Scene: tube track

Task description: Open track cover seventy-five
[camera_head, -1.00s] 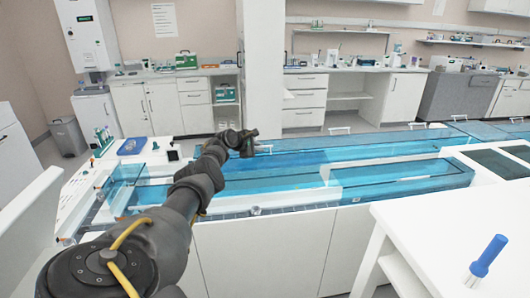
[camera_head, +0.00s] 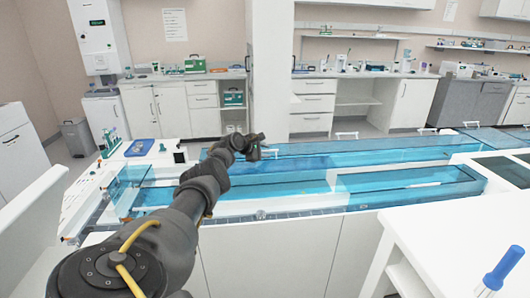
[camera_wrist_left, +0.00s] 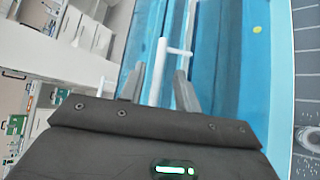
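The track has clear blue covers (camera_head: 300,187) over long channels. My left gripper (camera_head: 262,152) is over the back run of covers, towards its left end. In the left wrist view, a white bar handle (camera_wrist_left: 157,72) on a blue cover (camera_wrist_left: 208,40) lies in line with the gap between my left fingers (camera_wrist_left: 159,90). The fingers are apart, and I cannot tell whether they touch the bar. In the head view this handle is hidden by the gripper. No cover number can be read. My right gripper is not in view.
More white handles, such as one at the back edge (camera_head: 347,135), stand along the track. A white table (camera_head: 465,230) with a blue-handled tool (camera_head: 503,268) is at the front right. A blue tray (camera_head: 138,148) lies at the track's left end. Cabinets line the back wall.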

